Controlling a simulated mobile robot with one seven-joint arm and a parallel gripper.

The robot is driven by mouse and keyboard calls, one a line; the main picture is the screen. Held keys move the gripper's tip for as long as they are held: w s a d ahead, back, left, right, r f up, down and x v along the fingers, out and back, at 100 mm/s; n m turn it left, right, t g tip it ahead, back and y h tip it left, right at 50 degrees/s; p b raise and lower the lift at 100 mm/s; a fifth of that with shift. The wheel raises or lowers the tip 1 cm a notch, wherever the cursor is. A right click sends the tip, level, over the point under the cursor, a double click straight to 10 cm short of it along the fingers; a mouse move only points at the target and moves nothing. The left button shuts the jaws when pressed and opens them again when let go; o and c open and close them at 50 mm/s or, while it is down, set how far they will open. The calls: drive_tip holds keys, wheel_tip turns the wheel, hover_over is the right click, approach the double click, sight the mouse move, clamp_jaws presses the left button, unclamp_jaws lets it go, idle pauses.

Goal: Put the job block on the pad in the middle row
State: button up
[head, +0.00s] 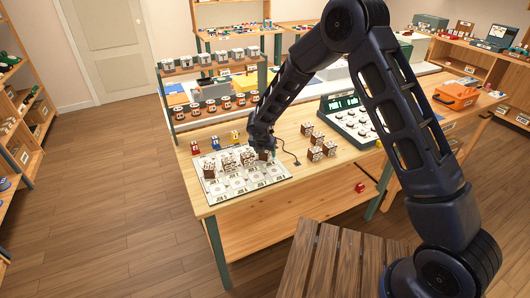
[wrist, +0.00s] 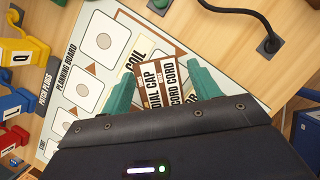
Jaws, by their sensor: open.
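The planning board (head: 222,200) lies on the front left of the wooden table and bears pale pads joined by arrows. Several brown job blocks with white labels (head: 210,171) stand on it. My gripper (head: 264,154) is low over the board's right part. In the wrist view my gripper (wrist: 165,85) has its teal fingers apart, on either side of a block (wrist: 152,82) whose labels read "DIAL CAP" and "CORD". I cannot tell whether the fingers touch it. A bare pad (wrist: 101,37) shows beyond; my gripper's body hides the nearer part of the board.
More labelled blocks (head: 315,153) stand on the table right of the board. A green console (head: 351,118) is behind them. Red, blue and yellow plugs (head: 215,143) stand behind the board. A black cord (head: 288,157) lies just right of my gripper. A rack (head: 212,87) rises at the table's back.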

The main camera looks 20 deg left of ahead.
drive_tip(key=v, duration=1.2)
drive_tip(key=shift+d+r, duration=0.1)
drive_tip(key=shift+r, duration=0.05)
drive_tip(key=w+d+r+m, duration=0.1)
drive_tip(key=d+r+m, duration=0.55)
drive_tip(key=d, duration=0.55)
drive_tip(key=w+d+r+m+h, duration=0.1)
drive_tip(key=w+d+r+m, duration=0.1)
drive_tip(key=d+r+m, duration=0.55)
drive_tip(key=w+d+r+m, duration=0.1)
drive_tip(key=d+r+m, duration=0.2)
drive_tip(key=d+r, duration=0.8)
drive_tip(key=s+d+r+m, duration=0.1)
drive_tip(key=s+d+m, duration=0.4)
drive_tip(key=d, duration=0.5)
drive_tip(key=s+d+r+m, duration=0.1)
drive_tip(key=s+d+m, duration=0.35)
drive_tip(key=d, duration=0.55)
drive_tip(key=s+d+m+y, duration=0.1)
drive_tip(key=s+d+m, duration=0.7)
drive_tip(key=s, duration=0.4)
drive_tip(key=shift+f+m, duration=0.3)
drive_tip(key=shift+m, duration=0.45)
